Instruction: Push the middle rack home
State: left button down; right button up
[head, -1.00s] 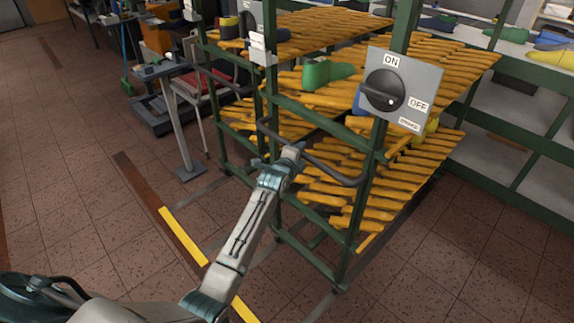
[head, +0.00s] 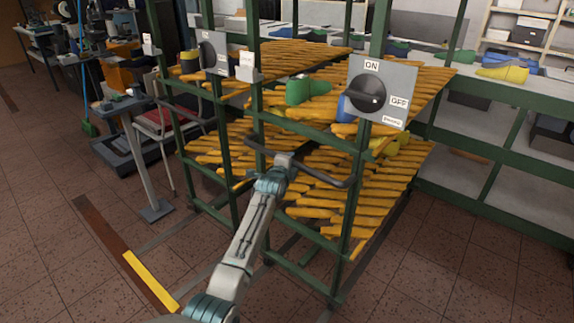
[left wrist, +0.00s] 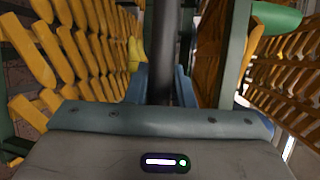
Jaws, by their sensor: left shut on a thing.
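A green-framed rack (head: 345,235) with sloping yellow slatted shelves (head: 360,190) stands at the centre of the head view. A dark bar handle (head: 325,178) sticks out from its near side. My left gripper (head: 283,163) is shut on this handle. In the left wrist view the dark handle (left wrist: 161,50) runs upright between the jaws, with yellow slats (left wrist: 60,50) on both sides. My right gripper is out of view. A panel with a black ON/OFF dial (head: 367,96) is on the rack's near upright. The head view does not settle whether this rack is the middle one.
A similar rack with another dial panel (head: 213,52) stands close on the left. A metal stand (head: 145,165) is further left. A long green-framed bench (head: 480,125) runs behind and to the right. A yellow floor strip (head: 150,280) and open tiles lie in front.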

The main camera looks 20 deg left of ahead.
pick_arm(q)
jog(key=shift+w+r, duration=0.1)
jog(key=shift+r, duration=0.25)
jog(key=c, duration=1.5)
grip_release()
jog(key=shift+o, duration=1.2)
jog(key=shift+w+f, duration=0.15)
jog(key=shift+f, duration=0.05)
jog(key=shift+d+f, duration=0.1)
jog(key=shift+f, duration=0.05)
jog(key=s+r, duration=0.2)
jog(key=s, duration=0.8)
jog(key=shift+s, duration=0.25)
